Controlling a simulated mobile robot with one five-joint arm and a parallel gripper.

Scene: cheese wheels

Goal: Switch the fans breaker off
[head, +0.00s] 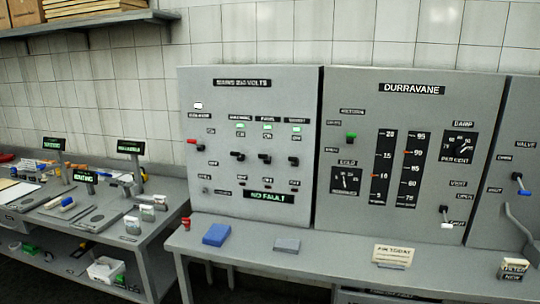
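The mains panel (225,100) is a grey upright board with a heading that seems to read mains and volts. Three black breaker levers sit in a row on it: left (237,156), middle (265,156) and right (293,160). Each has a small label and a pale green lamp above it. The middle label (266,118) may read fans, but it is too small to be sure. All three lamps look lit. The exact lever positions are hard to tell. A sign (269,197) below reads no fault. My gripper is not in view.
A red-tipped isolator lever (192,141) sits left of the breakers. The Durravane panel (410,110) stands to the right. A blue block (216,235) and a grey block (287,245) lie on the bench (330,262) below. A cluttered side table (150,232) stands left.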

